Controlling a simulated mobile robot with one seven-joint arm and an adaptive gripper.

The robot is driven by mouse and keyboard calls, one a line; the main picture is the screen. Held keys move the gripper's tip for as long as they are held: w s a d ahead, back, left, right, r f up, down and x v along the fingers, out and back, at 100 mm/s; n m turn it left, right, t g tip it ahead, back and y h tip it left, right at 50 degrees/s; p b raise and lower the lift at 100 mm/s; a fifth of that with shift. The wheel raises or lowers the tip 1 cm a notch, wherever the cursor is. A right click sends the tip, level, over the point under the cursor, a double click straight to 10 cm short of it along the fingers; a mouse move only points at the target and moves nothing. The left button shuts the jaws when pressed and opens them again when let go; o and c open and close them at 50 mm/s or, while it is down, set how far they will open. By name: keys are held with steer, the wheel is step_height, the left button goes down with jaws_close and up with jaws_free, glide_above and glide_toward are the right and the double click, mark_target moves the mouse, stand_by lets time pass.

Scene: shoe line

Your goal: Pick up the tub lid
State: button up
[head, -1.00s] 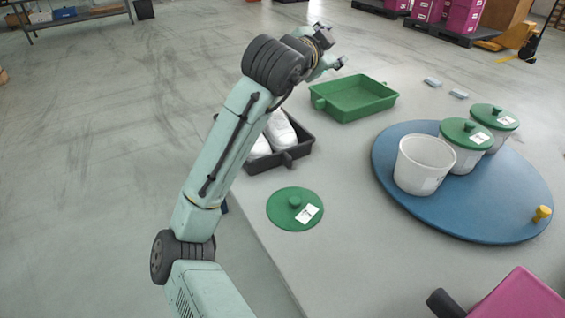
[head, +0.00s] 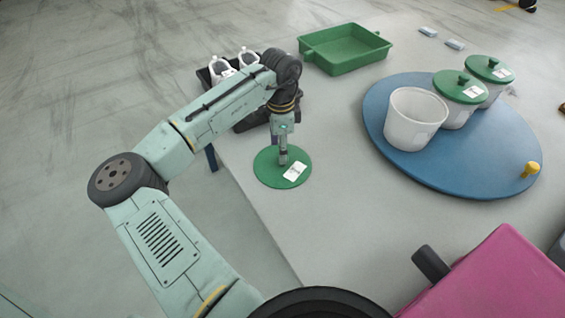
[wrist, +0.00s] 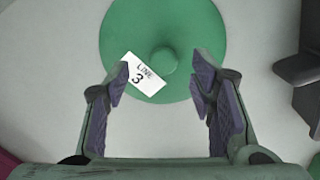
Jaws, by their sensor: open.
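The green tub lid (head: 268,167) lies flat on the grey table near its left edge, with a round knob and a white label. In the wrist view the lid (wrist: 205,30) fills the top middle, and its label reads "LINE 3". The knob (wrist: 162,60) stands a little beyond the fingertips, roughly midway between them. My gripper (head: 283,158) points down over the lid in the head view and hides the knob there. In the wrist view my gripper (wrist: 160,78) is open and empty, one finger on each side.
An open white tub (head: 415,120) and two tubs with green lids stand on a blue round board (head: 450,170). A green tray (head: 345,62) sits at the back. A dark tray with white shoes (head: 222,70) is behind my arm. A pink box (head: 500,275) is front right.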

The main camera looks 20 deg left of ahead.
mark_target(267, 167)
steer(key=shift+w+d+f+p, duration=0.1)
steer(key=shift+w+f+p, duration=0.1)
steer(key=shift+f, duration=1)
steer(key=shift+w+d+f+p, duration=0.1)
steer(key=shift+f+p, duration=0.1)
steer(key=shift+f, duration=0.95)
jaws_close()
